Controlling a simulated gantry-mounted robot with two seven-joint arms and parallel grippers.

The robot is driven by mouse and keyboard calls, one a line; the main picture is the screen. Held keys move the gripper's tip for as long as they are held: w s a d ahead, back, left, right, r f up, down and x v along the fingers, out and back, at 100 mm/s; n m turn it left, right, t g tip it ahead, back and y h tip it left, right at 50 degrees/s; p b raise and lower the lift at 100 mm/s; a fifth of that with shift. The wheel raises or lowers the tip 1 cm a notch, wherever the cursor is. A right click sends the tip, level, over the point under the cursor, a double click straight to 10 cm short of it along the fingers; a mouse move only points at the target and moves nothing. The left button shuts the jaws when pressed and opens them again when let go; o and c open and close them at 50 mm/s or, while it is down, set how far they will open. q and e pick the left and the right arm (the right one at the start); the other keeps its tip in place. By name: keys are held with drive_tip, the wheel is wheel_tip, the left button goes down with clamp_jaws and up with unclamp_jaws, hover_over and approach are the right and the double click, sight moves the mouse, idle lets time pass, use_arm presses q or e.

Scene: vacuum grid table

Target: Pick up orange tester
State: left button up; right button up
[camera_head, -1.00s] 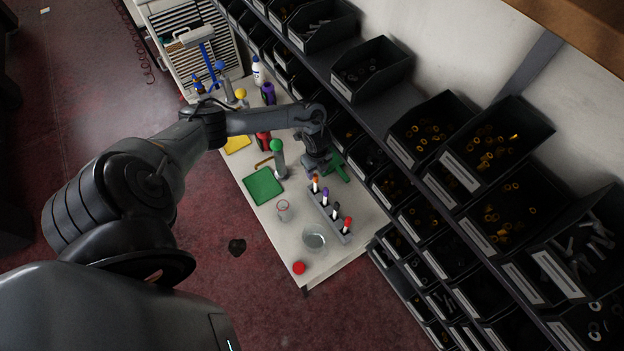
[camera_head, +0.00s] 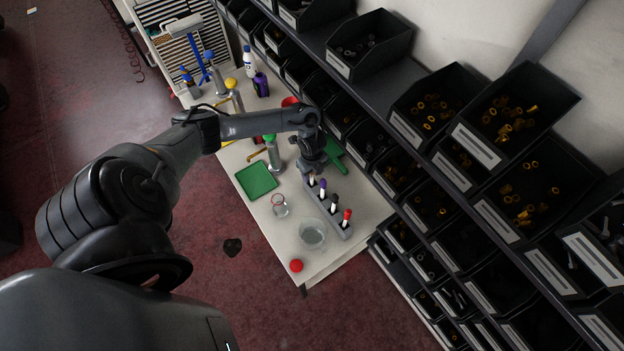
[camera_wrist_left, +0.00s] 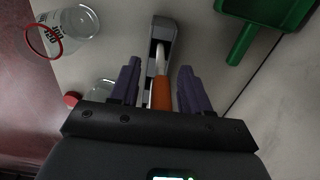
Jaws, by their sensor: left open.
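The orange tester (camera_wrist_left: 161,92) stands in a grey rack, its orange cap between the two purple fingers of my left gripper (camera_wrist_left: 160,88) in the left wrist view. The fingers are open, with gaps on both sides of the cap. The grey rack (camera_wrist_left: 166,28) shows beyond the tester. In the head view my left gripper (camera_head: 313,170) is over the upper end of the rack (camera_head: 333,222). It hides most of the orange tester there. Purple, black and red testers stand in the other slots. My right gripper is not in view.
A green tray (camera_head: 257,180) lies to the left and a green scoop (camera_head: 334,150) lies close behind the gripper. Shelf bins (camera_head: 398,172) line the right side.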

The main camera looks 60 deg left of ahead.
use_arm(q)
clamp_jaws()
idle(0.3)
drive_tip(key=shift+r, duration=0.15)
